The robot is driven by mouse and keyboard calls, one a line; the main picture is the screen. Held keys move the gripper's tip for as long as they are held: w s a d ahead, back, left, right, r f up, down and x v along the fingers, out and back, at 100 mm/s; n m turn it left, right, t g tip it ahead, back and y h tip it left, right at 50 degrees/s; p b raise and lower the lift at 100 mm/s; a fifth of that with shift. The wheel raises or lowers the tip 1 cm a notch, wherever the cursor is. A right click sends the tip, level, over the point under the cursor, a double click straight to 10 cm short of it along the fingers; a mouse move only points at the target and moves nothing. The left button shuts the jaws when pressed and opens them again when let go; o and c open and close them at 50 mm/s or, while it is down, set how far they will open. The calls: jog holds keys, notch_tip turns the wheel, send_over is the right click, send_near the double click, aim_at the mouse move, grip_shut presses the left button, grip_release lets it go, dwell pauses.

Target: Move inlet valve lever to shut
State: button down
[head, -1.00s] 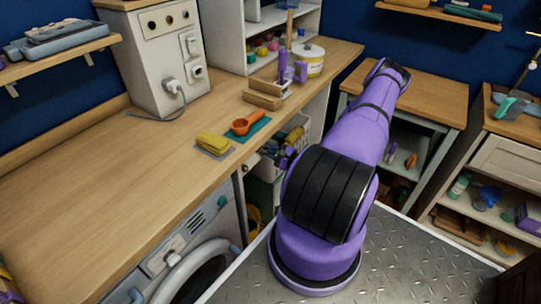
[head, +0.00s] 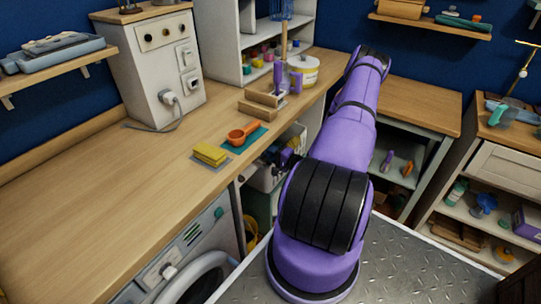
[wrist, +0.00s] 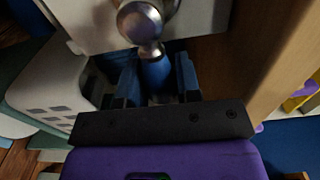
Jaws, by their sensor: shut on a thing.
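In the wrist view, a blue lever handle (wrist: 156,74) extends from a rounded metal valve body (wrist: 141,22) on a pale panel. My gripper (wrist: 157,82) has its dark fingers on either side of the blue handle and is shut on it. The handle's lower end is hidden between the fingers. In the head view, my purple arm reaches forward and bends down beside the counter. The valve and lever cannot be made out there.
A white slotted basket (wrist: 50,90) stands close left of my gripper, and a wooden panel (wrist: 245,60) is close right. In the head view, the wooden counter (head: 100,200) holds a yellow sponge (head: 211,154) and an orange scoop (head: 240,134). A washing machine (head: 185,260) is below.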

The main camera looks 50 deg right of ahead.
dwell(0.5)
jog(key=c, duration=0.8)
grip_release()
jog(key=shift+r, duration=0.1)
jog(key=shift+s, duration=0.15)
jog(key=s, duration=1)
jog(key=shift+s+d, duration=0.3)
jog(key=shift+d, duration=0.1)
